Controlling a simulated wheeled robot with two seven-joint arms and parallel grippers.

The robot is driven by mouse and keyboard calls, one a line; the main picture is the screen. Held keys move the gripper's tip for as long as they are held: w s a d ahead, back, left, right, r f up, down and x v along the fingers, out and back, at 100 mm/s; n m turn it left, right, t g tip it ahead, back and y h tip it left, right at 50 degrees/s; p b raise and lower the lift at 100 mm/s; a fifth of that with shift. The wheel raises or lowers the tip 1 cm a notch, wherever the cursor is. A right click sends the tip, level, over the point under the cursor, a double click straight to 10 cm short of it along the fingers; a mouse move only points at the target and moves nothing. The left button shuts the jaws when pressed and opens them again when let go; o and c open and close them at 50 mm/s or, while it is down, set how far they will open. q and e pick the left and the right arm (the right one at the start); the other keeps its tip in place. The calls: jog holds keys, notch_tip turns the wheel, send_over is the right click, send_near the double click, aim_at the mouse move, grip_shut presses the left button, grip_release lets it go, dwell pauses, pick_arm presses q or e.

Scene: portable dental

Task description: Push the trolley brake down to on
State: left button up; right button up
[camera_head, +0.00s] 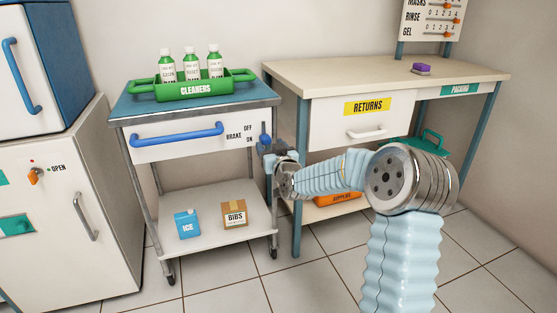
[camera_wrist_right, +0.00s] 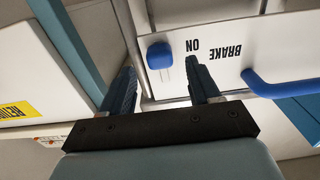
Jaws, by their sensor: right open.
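The trolley brake is a blue knob (camera_head: 265,141) at the right end of the white drawer front (camera_head: 178,137) of the trolley. The knob sits about level with the ON label (camera_head: 249,139), below the OFF label (camera_head: 248,128). In the right wrist view, which is upside down, the knob (camera_wrist_right: 160,56) appears beside ON. My right gripper (camera_head: 270,152) is open and empty, just below the knob in the head view. In the wrist view its fingertips (camera_wrist_right: 161,68) lie either side of the knob; I cannot tell whether they touch it. My left gripper is not in view.
The trolley holds a green CLEANERS caddy (camera_head: 196,90) with bottles on top and an ICE carton (camera_head: 187,223) and BIBS box (camera_head: 235,217) below. A blue drawer handle (camera_head: 176,135) sticks out left of the brake. The RETURNS desk (camera_head: 405,78) stands close on the right.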

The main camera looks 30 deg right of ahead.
jog(key=v, duration=1)
jog(key=shift+b, duration=0.35)
jog(key=shift+w, duration=0.1)
jog(key=s+a+f+g+y+p, duration=0.1)
jog(key=a+f+g+y+p, duration=0.15)
jog(key=a+f, duration=0.6)
jog(key=s+a+f+g+y+p, duration=0.15)
jog(key=a+f+g, duration=0.3)
jog(key=f, duration=0.75)
jog(key=s+a+f+g+y+p, duration=0.1)
jog(key=s+a+f+g, duration=0.4)
jog(key=s, duration=0.6)
jog(key=s+a+f+n+g+y+p, duration=0.1)
jog(key=s+a+f+g+y+p, duration=0.1)
jog(key=s+a+f, duration=0.8)
jog(key=s+f+g+y, duration=0.1)
jog(key=s+g, duration=0.1)
jog(key=shift+s+a+g+p, duration=0.2)
jog(key=shift+s+g+p, duration=0.1)
jog(key=shift+g, duration=0.1)
